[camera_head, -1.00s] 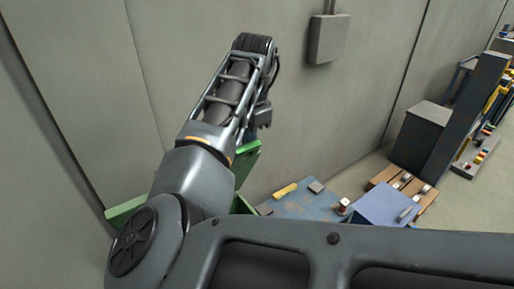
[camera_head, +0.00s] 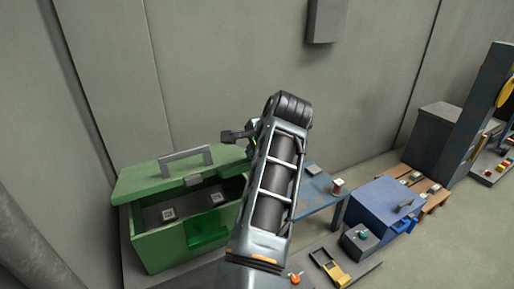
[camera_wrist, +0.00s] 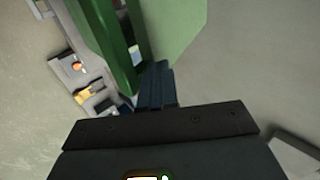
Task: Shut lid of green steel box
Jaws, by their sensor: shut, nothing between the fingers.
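The green steel box (camera_head: 160,243) stands at the left in the head view, against the wall. Its lid (camera_head: 150,180) is raised, with a grey handle (camera_head: 186,160) on top. The open gap shows two dark items with white labels inside. My gripper (camera_head: 230,136) is by the lid's right end, above the box; my arm covers the box's right side. In the wrist view my shut, empty fingers (camera_wrist: 155,82) point at the green lid (camera_wrist: 172,25) and the box wall (camera_wrist: 108,35). I cannot tell whether they touch the lid.
A blue table (camera_head: 318,193) stands behind my arm. A blue box (camera_head: 378,205), a small grey box (camera_head: 358,240) and a yellow device (camera_head: 330,268) lie to the right. A grey wall box (camera_head: 327,20) hangs above. Open floor (camera_head: 450,250) shows at the far right.

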